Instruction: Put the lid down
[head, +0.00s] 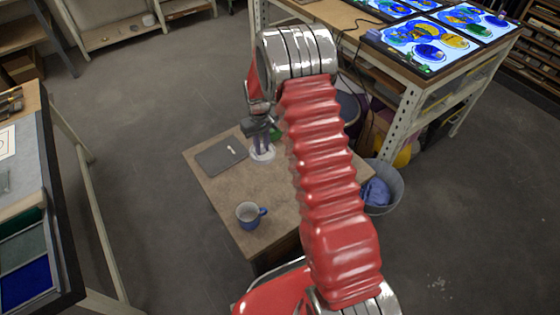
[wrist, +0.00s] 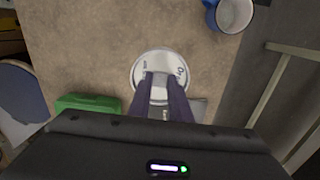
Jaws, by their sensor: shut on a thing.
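The lid (wrist: 145,68) is a white disc with dark lettering around its rim. In the head view the lid (head: 263,154) is at the bottom of my gripper, over the small low table (head: 210,180). My gripper (head: 262,142) points down and is shut on the lid. In the wrist view my gripper's fingers (wrist: 166,88) meet at the lid's middle and hide part of it. I cannot tell whether the lid touches the tabletop or hangs just above it.
A blue mug (head: 248,214) stands near the table's front. A dark grey flat slab (head: 214,158) lies left of the lid. A green box (wrist: 88,103) shows in the wrist view. A bucket (head: 390,190) with blue cloth stands right. Bare tabletop lies between lid and mug.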

